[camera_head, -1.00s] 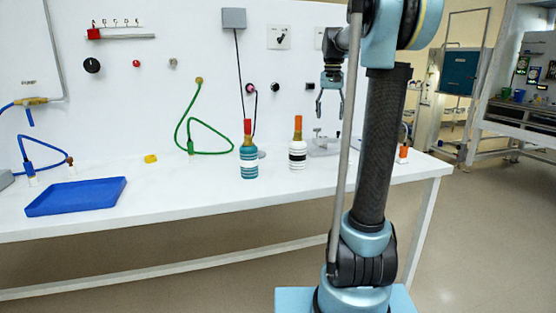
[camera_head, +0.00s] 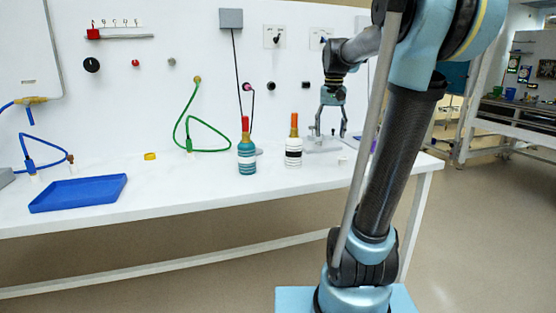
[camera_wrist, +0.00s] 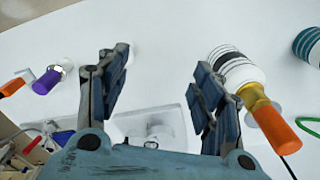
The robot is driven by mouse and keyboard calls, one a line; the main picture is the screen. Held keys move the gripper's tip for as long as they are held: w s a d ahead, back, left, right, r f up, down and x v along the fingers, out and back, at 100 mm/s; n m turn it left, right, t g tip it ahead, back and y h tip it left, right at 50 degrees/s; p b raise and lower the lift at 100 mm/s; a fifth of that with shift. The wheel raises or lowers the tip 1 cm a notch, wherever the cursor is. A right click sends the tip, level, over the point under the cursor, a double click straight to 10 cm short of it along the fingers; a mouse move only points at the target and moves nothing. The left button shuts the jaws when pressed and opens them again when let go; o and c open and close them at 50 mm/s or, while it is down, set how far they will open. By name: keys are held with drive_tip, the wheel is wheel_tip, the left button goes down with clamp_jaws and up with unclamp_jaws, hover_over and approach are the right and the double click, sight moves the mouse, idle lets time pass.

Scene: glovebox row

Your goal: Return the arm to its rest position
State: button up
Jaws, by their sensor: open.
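My gripper (camera_head: 330,134) hangs with its fingers down over the right part of the white bench, to the right of the striped bottles. In the wrist view its two fingers (camera_wrist: 158,80) are spread wide with nothing between them. The black-and-white striped bottle (camera_head: 293,147) with an orange neck stands upright nearby; it shows beside the right finger in the wrist view (camera_wrist: 233,66). My arm leans up and to the right in the head view, hiding part of the bench's right end.
A teal striped bottle (camera_head: 246,155) stands left of the other bottle. A blue tray (camera_head: 78,194) lies on the bench (camera_head: 190,190) at left. A grey fixture (camera_head: 322,145) sits below my gripper. A green hose (camera_head: 182,120) hangs on the back wall. Floor at right is clear.

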drive_tip(key=s+f+n+t, duration=0.1)
drive_tip(key=s+f, duration=2.3)
drive_tip(key=shift+s+d+f+n+t, duration=0.2)
drive_tip(key=shift+s+n+t, duration=0.1)
drive_tip(key=shift+s+n, duration=0.1)
